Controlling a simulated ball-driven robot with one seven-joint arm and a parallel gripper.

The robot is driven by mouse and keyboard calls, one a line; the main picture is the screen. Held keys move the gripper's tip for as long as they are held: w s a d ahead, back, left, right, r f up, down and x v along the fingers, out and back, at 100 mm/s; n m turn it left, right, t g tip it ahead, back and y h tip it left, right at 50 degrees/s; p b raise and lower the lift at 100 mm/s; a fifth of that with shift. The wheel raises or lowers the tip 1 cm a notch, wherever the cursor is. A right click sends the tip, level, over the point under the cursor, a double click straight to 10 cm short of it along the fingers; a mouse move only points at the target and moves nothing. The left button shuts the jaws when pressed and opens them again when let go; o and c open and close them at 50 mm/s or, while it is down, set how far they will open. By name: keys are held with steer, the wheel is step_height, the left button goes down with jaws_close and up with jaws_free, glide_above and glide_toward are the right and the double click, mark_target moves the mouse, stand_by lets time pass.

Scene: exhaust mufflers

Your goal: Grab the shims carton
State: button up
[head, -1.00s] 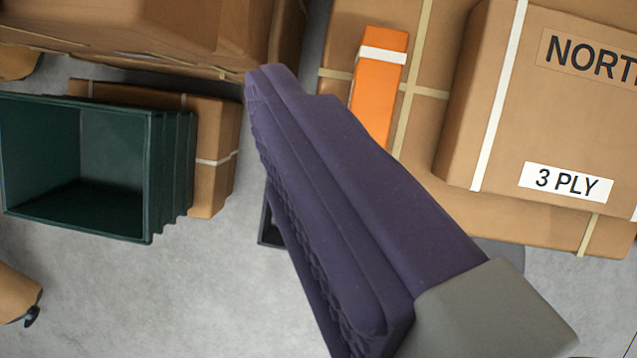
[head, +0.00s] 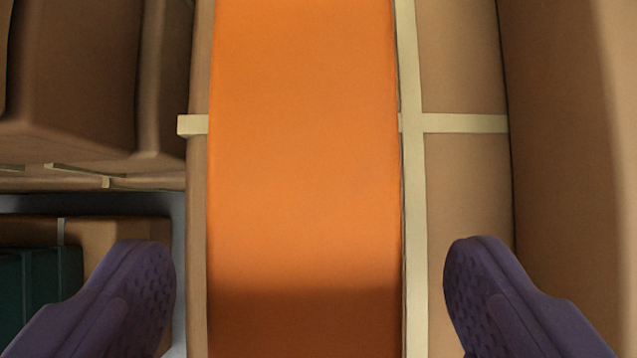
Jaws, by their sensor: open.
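An orange carton (head: 303,170) fills the middle of the head view, running from the top edge to the bottom edge. No lettering shows on it, so I cannot read whether it is the shims carton. It lies on a large brown box (head: 462,190) with pale tape. My gripper (head: 310,265) is open, with one purple finger on each side of the orange carton. A gap shows between each finger and the carton, and nothing is held. The carton's ends are out of view.
A tall brown box (head: 575,130) stands close on the right. Brown boxes (head: 75,80) are at the upper left. A green bin (head: 45,285) and a smaller brown box (head: 100,240) sit at the lower left, behind the left finger.

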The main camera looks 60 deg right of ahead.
mark_target(301, 292)
steer(key=x, duration=0.3)
steer(key=shift+w+f+b, duration=0.1)
steer(key=shift+w+b, duration=0.05)
steer(key=shift+b, duration=0.25)
steer(key=c, duration=1.3)
